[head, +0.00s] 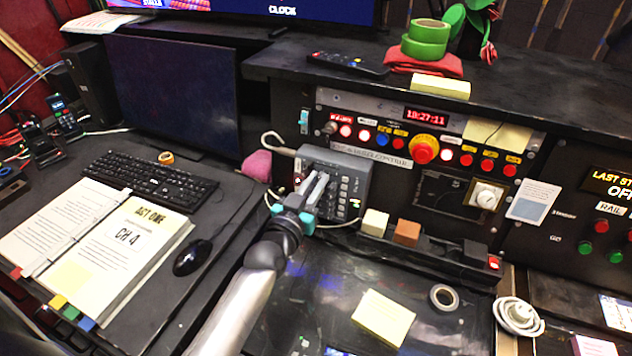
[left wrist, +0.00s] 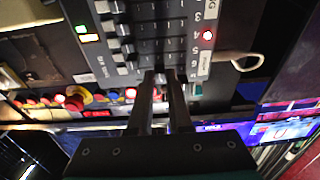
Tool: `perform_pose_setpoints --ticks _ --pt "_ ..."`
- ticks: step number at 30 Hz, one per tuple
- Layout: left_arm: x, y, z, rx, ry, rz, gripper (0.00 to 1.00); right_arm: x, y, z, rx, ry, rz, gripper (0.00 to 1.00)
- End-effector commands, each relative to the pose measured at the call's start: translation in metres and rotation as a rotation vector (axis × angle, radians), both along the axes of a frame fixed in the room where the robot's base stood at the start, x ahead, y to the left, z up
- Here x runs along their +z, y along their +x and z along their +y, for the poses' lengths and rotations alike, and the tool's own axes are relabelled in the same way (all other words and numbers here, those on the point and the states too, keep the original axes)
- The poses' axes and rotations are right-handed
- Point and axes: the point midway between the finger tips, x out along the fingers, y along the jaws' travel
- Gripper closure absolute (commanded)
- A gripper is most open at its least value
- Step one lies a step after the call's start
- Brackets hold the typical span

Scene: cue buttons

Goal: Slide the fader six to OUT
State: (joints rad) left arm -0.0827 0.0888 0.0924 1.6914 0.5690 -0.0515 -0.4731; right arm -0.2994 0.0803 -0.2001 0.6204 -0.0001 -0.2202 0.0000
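The grey fader box (head: 352,168) stands on the desk below the red-lit control panel. In the left wrist view the box (left wrist: 183,14) has several parallel fader slots with numbers beside them. Several fader knobs (left wrist: 122,30) sit toward the left ends of their slots. My left gripper (head: 318,186) reaches onto the front left part of the box. In the left wrist view its fingertips (left wrist: 161,76) are at the slot by the number 6 (left wrist: 194,73), with a small gap between them. Whether they press on the fader knob there is hidden. My right gripper is not in view.
A small light block (head: 375,222), a brown block (head: 407,232) and a black strip lie right of the box. A white cable (head: 276,143) loops at its left. A mouse (head: 192,257) and keyboard (head: 158,190) are at the left. A yellow note pad (head: 383,318) lies in front.

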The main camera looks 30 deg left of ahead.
Motion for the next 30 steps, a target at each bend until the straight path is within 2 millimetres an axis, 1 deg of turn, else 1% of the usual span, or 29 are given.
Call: perform_pose_setpoints --ticks 1,2,3,30 --pt "0.0000 -0.0002 0.0001 0.000 0.000 0.000 0.96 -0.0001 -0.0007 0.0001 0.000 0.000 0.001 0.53" --pt "-0.0001 -0.0002 0.0001 0.000 0.000 0.000 0.99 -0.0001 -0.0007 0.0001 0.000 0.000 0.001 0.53" --pt "-0.0001 -0.0002 0.0001 0.000 0.000 0.000 1.00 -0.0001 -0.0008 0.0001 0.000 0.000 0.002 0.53" --pt "-0.0004 -0.0004 0.0001 0.000 0.000 0.001 1.00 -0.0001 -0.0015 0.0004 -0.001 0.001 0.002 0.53"
